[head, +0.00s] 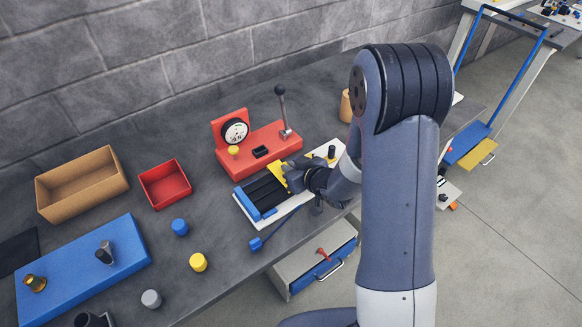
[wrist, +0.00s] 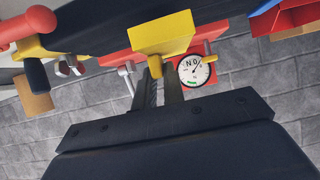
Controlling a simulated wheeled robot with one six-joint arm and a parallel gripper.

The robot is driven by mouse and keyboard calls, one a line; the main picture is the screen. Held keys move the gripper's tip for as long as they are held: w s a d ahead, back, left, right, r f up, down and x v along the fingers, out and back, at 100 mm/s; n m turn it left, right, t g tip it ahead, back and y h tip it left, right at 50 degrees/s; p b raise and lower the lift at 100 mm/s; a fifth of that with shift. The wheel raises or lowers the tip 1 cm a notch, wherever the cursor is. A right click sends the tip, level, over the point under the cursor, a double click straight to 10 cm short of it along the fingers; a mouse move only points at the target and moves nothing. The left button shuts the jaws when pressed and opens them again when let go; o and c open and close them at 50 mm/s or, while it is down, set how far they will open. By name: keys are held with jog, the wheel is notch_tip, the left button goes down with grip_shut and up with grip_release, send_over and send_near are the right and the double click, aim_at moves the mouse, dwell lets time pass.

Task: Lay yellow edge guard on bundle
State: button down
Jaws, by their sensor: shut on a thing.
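The yellow edge guard (head: 278,173) is in my gripper (head: 288,176), above the right end of the dark strip bundle (head: 262,194). In the wrist view the yellow edge guard (wrist: 162,34) is at the fingertips, with a small yellow knob towards my gripper (wrist: 158,75). The dark bundle (wrist: 105,27) runs behind it there. The bundle lies in a white rack with a blue end block (head: 246,206). I cannot tell whether the guard touches the bundle. My wrist hides part of the rack's right side.
A red fixture (head: 262,148) with a dial and upright lever stands right behind the rack. A blue-ended lever (head: 256,243) sticks out in front. Red (head: 166,184) and tan (head: 82,184) bins and several coloured caps lie left. An open drawer (head: 318,262) is below.

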jog(key=shift+f+b, duration=1.25)
jog(key=shift+b, duration=0.05)
jog(key=c, duration=1.4)
grip_release()
jog(key=v, duration=1.1)
jog(key=shift+a, duration=0.1)
jog(key=x, duration=1)
jog(key=shift+w+a+f, duration=0.2)
jog(key=shift+w, duration=0.1)
jog(key=shift+r+p, duration=0.3)
jog(key=shift+p, duration=0.05)
jog(key=shift+f, duration=0.15)
